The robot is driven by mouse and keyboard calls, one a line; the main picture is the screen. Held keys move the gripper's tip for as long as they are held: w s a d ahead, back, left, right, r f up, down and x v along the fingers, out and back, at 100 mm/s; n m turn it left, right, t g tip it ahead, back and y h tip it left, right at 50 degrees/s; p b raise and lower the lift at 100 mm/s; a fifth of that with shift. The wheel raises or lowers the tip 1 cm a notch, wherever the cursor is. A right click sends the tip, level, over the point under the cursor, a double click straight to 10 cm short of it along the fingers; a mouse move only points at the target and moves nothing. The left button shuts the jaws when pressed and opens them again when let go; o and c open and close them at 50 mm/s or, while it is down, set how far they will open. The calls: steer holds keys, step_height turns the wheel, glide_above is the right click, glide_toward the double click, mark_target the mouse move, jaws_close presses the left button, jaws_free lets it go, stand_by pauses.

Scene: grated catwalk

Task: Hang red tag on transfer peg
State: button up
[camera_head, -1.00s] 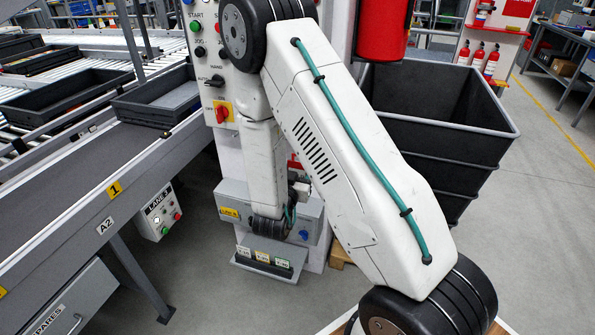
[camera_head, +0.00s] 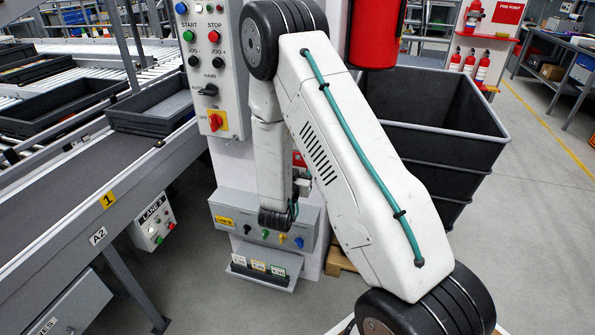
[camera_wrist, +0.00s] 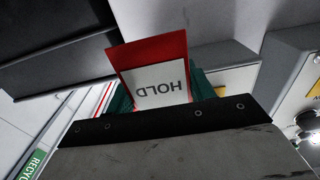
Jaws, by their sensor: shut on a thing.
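The red tag (camera_wrist: 150,55), with a white panel reading HOLD upside down, is in the wrist view. My gripper (camera_wrist: 160,92) is shut on it; green finger parts show at both sides of the tag. The tag sticks out beyond the fingers and is clear of other things as far as I can see. A grey box (camera_head: 225,208) with a yellow label carries several coloured knobs or pegs, including a blue one (camera_head: 299,242). I cannot tell which is the transfer peg.
A labelled rack (camera_head: 262,281) sits below the grey box. The control panel (camera_head: 203,90) rises above it. A conveyor with a dark tray (camera_head: 155,112) is at left, and a Lane 3 box (camera_head: 153,222) below. A large dark bin (camera_head: 440,135) stands at right, with open floor beyond.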

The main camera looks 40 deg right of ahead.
steer(key=shift+w+d+f, duration=0.25)
steer(key=shift+w+d, duration=0.35)
steer(key=shift+d, duration=0.15)
steer(key=shift+w+d+f, duration=0.25)
steer(key=shift+w+d, duration=0.3)
steer(key=shift+d, duration=0.2)
steer(key=o, duration=1)
steer(key=shift+o, duration=0.2)
